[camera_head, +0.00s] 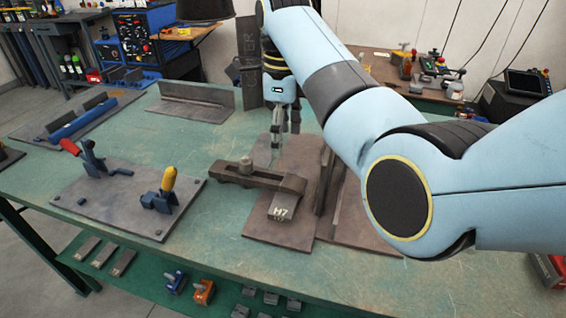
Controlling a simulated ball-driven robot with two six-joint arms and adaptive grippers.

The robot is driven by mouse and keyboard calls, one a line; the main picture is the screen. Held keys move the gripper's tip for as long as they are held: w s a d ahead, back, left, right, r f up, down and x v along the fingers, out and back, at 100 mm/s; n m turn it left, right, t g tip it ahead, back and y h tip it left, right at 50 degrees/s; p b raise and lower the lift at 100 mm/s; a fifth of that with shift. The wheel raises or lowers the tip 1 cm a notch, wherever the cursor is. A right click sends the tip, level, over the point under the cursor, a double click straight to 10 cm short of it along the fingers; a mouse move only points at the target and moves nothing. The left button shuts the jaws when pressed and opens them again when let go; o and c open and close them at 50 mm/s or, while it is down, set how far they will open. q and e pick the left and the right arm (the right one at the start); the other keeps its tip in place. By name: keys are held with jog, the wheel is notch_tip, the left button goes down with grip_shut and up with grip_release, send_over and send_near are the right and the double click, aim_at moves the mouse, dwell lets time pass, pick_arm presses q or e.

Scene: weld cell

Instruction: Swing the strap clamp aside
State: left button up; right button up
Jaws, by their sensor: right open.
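The strap clamp (228,173) is a dark brown-grey bar with a bolt or nut standing on it left of its middle. It lies across the left edge of a flat steel plate (268,224). A grey block marked H7 (282,208) sits under or against the bar's right end. My right gripper (276,147) points down just behind the bar's right half, fingers apart, with nothing seen between them. I cannot tell whether a finger touches the bar. My right arm hides part of the plate and bench to the right. My left gripper is not in view.
A plate with red-handled and yellow-handled toggle clamps (128,207) lies to the left on the green bench (100,180). Upright steel plates stand right of the H7 block. An angle piece (195,100) stands at the back. A shelf below holds small parts.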

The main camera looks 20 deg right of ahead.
send_over(284, 179)
notch_tip(284, 179, down, 4)
jog(key=shift+s+f, duration=0.1)
jog(key=shift+f, duration=0.05)
notch_tip(284, 179, down, 5)
jog(key=shift+r+b, duration=0.2)
jog(key=shift+b, duration=0.4)
jog(key=shift+f, duration=0.8)
jog(key=shift+c, duration=0.4)
jog(key=c, duration=0.4)
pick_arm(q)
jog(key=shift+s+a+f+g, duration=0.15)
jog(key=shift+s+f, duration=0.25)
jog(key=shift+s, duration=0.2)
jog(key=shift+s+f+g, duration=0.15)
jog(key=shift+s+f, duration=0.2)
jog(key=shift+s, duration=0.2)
pick_arm(e)
grip_shut()
